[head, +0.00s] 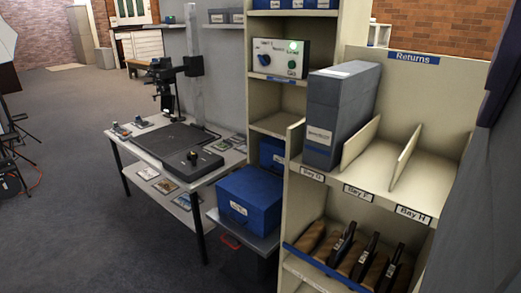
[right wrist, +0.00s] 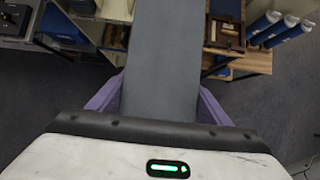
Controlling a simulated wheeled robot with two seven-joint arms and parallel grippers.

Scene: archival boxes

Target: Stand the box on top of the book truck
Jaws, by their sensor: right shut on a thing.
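In the right wrist view, my right gripper (right wrist: 159,98) has its purple fingers on both sides of a long grey box (right wrist: 162,60) and is shut on it. In the head view, a large plain grey surface (head: 485,210) at the right edge, with a dark purple part (head: 503,50) above it, looks like this box and a finger, cut off by the frame. Another grey-blue box (head: 340,112) with a white label stands upright in the left bay of the Returns shelf (head: 411,190). I cannot make out a book truck. My left gripper is not in view.
Thin dividers (head: 405,152) split the Returns shelf; its bays right of the standing box look empty. Dark items (head: 363,260) lean below. A blue box (head: 249,197), a control panel (head: 279,58) and a table with a copy stand (head: 180,140) are left.

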